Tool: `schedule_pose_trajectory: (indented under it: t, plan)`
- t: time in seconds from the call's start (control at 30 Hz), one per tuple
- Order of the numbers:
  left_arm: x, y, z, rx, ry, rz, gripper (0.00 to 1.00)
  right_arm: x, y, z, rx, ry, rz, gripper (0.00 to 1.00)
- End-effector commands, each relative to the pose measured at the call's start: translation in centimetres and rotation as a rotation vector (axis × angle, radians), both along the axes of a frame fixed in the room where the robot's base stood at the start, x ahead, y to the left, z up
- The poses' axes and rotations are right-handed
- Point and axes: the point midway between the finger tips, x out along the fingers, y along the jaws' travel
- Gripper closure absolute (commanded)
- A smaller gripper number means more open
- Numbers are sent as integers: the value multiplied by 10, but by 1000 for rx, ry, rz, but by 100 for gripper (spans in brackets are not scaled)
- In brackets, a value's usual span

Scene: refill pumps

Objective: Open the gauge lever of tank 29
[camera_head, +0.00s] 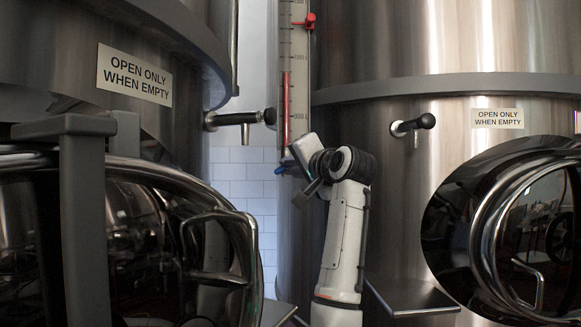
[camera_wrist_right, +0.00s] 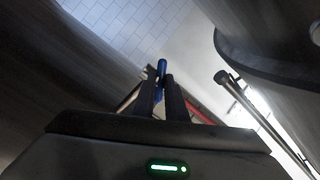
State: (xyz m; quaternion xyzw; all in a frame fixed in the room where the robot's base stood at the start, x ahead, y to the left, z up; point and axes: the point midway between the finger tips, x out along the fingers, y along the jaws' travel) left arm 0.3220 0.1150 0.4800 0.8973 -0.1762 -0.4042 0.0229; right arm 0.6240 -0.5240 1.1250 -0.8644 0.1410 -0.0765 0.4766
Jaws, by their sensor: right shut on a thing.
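A tall sight gauge (camera_head: 293,60) with a scale and a red column stands between two steel tanks, at the left edge of the right-hand tank (camera_head: 395,45). A blue lever (camera_head: 283,170) is at the gauge's lower end. My right gripper (camera_head: 290,162) reaches up to it and is shut on it. In the right wrist view the blue lever (camera_wrist_right: 162,67) sticks out between the closed fingertips of my right gripper (camera_wrist_right: 161,85). Most of the lever is hidden by the fingers. No tank number is readable. My left gripper is not in view.
A red valve handle (camera_head: 309,21) is at the gauge's upper part. Taps with black knobs stick out from the left tank (camera_head: 240,119) and right tank (camera_head: 412,125). Round hatches (camera_head: 520,215) with handles and "OPEN ONLY WHEN EMPTY" signs (camera_head: 134,75) flank my arm.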

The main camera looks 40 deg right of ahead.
Motion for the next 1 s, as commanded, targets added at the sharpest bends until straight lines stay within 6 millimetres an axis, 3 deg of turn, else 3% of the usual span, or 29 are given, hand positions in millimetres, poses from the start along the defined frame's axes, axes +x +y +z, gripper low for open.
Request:
schedule_pose_trajectory:
  t: [0.27,0.5,1.0]
  plan:
    - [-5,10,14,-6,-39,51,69,0,0,5,-78,67,-2,100]
    - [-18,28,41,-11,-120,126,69,0,0,10,-225,194,-1,100]
    - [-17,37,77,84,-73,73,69,1,1,12,-580,493,0,100]
